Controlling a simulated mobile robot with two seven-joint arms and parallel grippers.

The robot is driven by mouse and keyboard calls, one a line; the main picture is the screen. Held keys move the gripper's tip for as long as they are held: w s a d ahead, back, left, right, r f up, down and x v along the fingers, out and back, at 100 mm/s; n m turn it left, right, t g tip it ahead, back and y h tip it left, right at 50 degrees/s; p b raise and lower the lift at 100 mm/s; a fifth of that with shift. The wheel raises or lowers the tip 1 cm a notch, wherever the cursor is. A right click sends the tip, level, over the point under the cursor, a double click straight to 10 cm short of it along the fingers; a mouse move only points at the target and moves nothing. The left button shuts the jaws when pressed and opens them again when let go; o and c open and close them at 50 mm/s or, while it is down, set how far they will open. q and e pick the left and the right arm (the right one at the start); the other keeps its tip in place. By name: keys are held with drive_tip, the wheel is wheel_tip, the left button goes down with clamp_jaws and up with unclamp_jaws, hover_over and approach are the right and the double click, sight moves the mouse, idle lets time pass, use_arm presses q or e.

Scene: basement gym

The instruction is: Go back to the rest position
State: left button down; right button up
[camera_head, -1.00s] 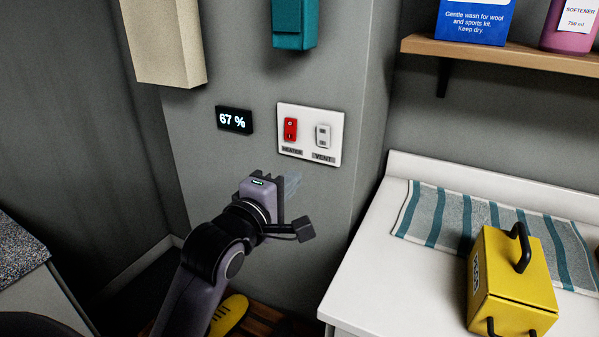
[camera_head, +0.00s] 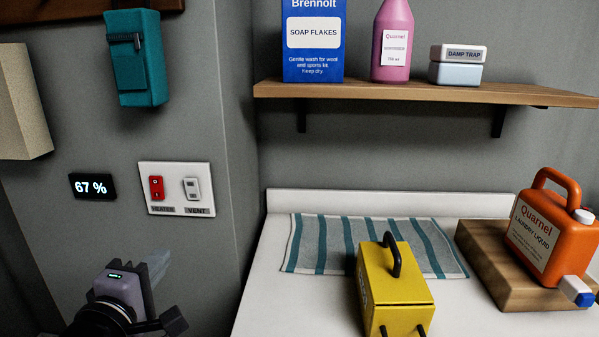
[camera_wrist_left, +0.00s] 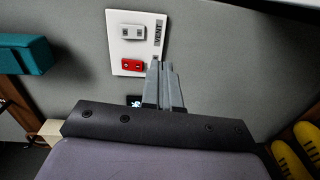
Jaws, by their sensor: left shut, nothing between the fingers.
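My left gripper (camera_head: 150,268) is at the lower left of the head view, in front of the grey wall and below the switch plate (camera_head: 176,207). It is shut and empty, apart from the plate. In the left wrist view its closed fingers (camera_wrist_left: 163,85) point up toward the plate, which holds a red heater switch (camera_wrist_left: 131,65) and a white vent switch (camera_wrist_left: 132,33). In the head view the red heater switch (camera_head: 157,188) is left of the white vent switch (camera_head: 192,188). My right gripper is in neither view.
A white counter (camera_head: 270,300) at the right bears a striped towel (camera_head: 310,245), a yellow box (camera_head: 397,291) and an orange laundry jug (camera_head: 545,237) on a wooden block (camera_head: 490,265). A shelf (camera_head: 420,92) hangs above. A 67 % display (camera_head: 92,186) is left of the plate.

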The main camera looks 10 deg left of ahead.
use_arm(q)
drive_tip(key=s+d+f+m+g+h, duration=0.1)
drive_tip(key=s+f+m, duration=0.4)
drive_tip(key=f, duration=0.6)
drive_tip(key=s+d+f+m+g+h, duration=0.1)
drive_tip(key=s+d+f+m+g, duration=0.2)
drive_tip(key=s+f+m, duration=0.3)
drive_tip(key=s+d+f+m+g, duration=0.2)
drive_tip(key=s+f+m, duration=0.4)
drive_tip(key=f, duration=1.1)
drive_tip(key=m, duration=0.3)
drive_tip(key=shift+d+g+h, duration=0.2)
drive_tip(key=shift+g+h, duration=0.2)
